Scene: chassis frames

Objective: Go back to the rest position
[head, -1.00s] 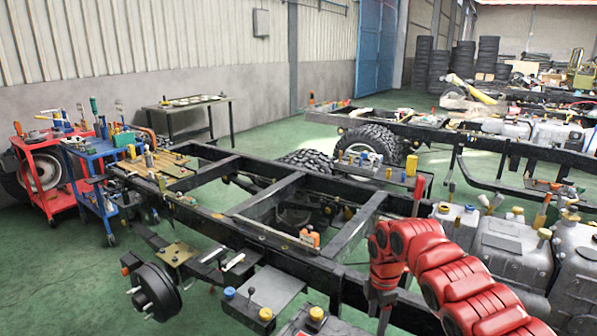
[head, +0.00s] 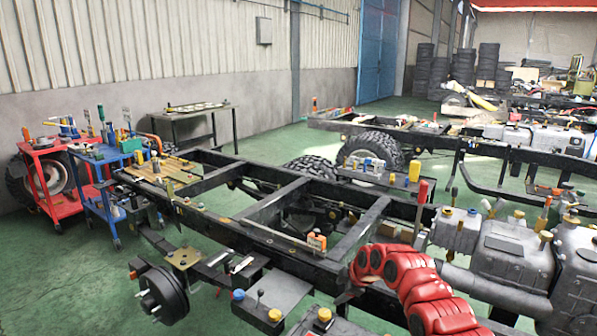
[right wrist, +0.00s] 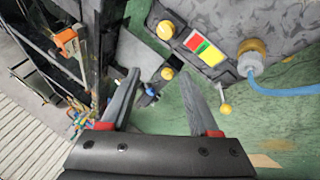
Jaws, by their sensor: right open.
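My right arm (head: 415,285), red and segmented, comes in from the lower right in the head view. Its gripper sits low over the near part of the black chassis frame (head: 222,230); its fingers are hard to make out there. In the right wrist view my right gripper (right wrist: 158,66) shows two grey fingers spread apart with nothing between them. Beyond the tips are a grey plate and a yellow knob (right wrist: 167,74). My left gripper is not in view.
A red cart (head: 50,205) and a blue cart (head: 97,190) with tools stand at the left. Grey engine parts (head: 512,258) are right of my arm. A dark table (head: 178,115) stands by the wall. Green floor (head: 60,290) is clear at the lower left.

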